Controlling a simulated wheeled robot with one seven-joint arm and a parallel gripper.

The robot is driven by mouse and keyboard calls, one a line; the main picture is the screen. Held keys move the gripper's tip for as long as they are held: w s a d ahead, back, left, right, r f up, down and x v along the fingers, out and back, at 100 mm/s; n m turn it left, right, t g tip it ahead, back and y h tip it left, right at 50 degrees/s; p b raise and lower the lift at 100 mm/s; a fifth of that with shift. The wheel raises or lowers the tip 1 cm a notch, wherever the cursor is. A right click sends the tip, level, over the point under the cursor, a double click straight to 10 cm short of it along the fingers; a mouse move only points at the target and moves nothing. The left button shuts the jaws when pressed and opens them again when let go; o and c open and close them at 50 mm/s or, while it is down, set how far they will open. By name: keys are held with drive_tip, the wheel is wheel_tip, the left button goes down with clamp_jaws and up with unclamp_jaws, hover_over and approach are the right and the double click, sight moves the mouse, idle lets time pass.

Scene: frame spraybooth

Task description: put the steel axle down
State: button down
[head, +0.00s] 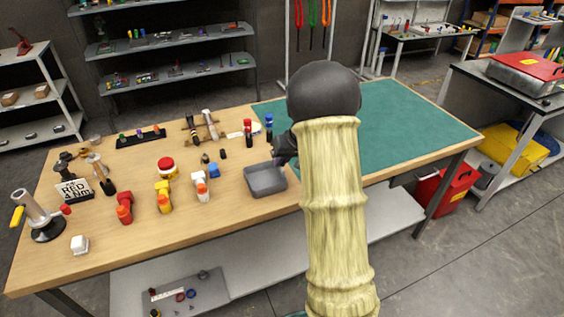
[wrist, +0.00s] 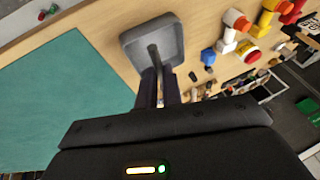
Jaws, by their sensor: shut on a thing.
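The steel axle (wrist: 154,57) shows in the wrist view as a thin dark-grey rod. My gripper (wrist: 160,82) is shut on it, with a finger on either side. The rod's free end points toward a shallow grey tray (wrist: 176,38) and overlaps it in the picture; whether they touch I cannot tell. In the head view the tray (head: 266,182) sits near the bench's front edge, left of my arm. My gripper (head: 284,149) is mostly hidden there behind my dark wrist, and I cannot make out the axle.
A green mat (head: 405,125) covers the bench's right part and is clear where visible. Left of the tray stand a white-and-orange object (head: 202,186), a yellow one (head: 163,196) and a red one (head: 124,208). A small blue object (head: 214,171) lies close to the tray.

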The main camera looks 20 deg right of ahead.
drive_tip(key=shift+f+p, duration=0.1)
drive_tip(key=shift+p, duration=0.2)
drive_tip(key=shift+s+a+f+p, duration=0.15)
drive_tip(key=shift+a+f+p, duration=0.1)
drive_tip(key=shift+p, duration=0.25)
drive_tip(key=s+a+n+p, duration=0.1)
drive_tip(key=s+a+p, duration=0.5)
drive_tip(key=a+p, duration=0.6)
drive_tip(key=p, duration=0.3)
drive_tip(key=shift+a+f+n+g+y+p, duration=0.15)
drive_tip(key=shift+n+g+y+p, duration=0.15)
drive_tip(key=shift+p, duration=0.1)
drive_tip(key=shift+s, duration=0.1)
